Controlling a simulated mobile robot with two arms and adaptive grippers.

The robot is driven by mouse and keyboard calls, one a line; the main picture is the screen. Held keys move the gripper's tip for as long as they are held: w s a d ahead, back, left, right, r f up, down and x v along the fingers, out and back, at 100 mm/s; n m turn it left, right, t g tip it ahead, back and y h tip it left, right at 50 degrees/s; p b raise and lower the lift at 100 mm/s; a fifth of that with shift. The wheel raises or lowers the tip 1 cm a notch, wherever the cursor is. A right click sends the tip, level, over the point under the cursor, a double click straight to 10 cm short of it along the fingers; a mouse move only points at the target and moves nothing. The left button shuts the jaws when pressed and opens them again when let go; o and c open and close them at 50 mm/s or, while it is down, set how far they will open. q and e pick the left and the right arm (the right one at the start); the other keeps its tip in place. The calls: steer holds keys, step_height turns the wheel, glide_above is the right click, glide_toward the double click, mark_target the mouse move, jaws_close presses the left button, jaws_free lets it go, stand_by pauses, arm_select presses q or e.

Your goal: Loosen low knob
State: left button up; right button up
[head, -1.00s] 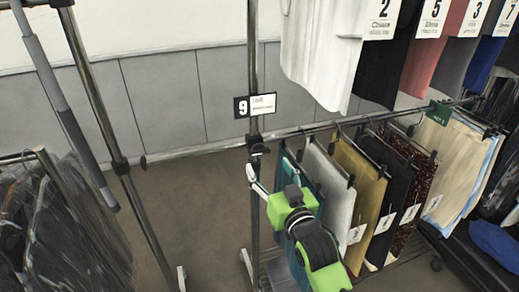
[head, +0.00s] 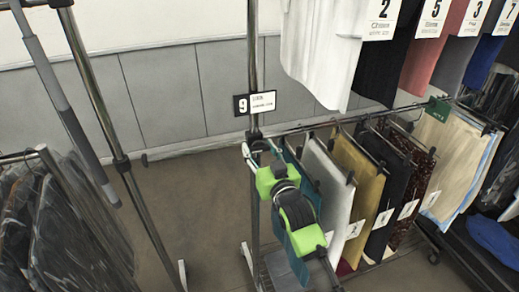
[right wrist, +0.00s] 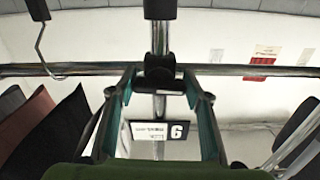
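The low knob (head: 258,145) is a small black part on the chrome upright, just below the number 9 card and where the lower rail joins. In the right wrist view the black knob (right wrist: 160,74) sits centred between my fingertips, with the rail behind it. My right gripper (head: 258,157), on a bright green and black wrist, has come up to the upright from below. In the right wrist view its two fingers (right wrist: 160,85) stand apart, one on each side of the knob. I see gaps there and no clear grip. My left gripper is not in view.
The number 9 card (head: 255,103) hangs on the upright just above the knob. Several garments hang on the lower rail (head: 330,122) close to the right of my arm. Another chrome post (head: 100,110) stands to the left, with clear floor (head: 195,200) between.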

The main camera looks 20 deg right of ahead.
steer(key=shift+c, duration=0.7)
steer(key=shift+n+p, duration=0.4)
steer(key=shift+n, duration=0.1)
steer(key=o, duration=0.9)
steer(key=shift+o, duration=0.9)
steer(key=s, duration=1.2)
steer(key=shift+d, duration=0.2)
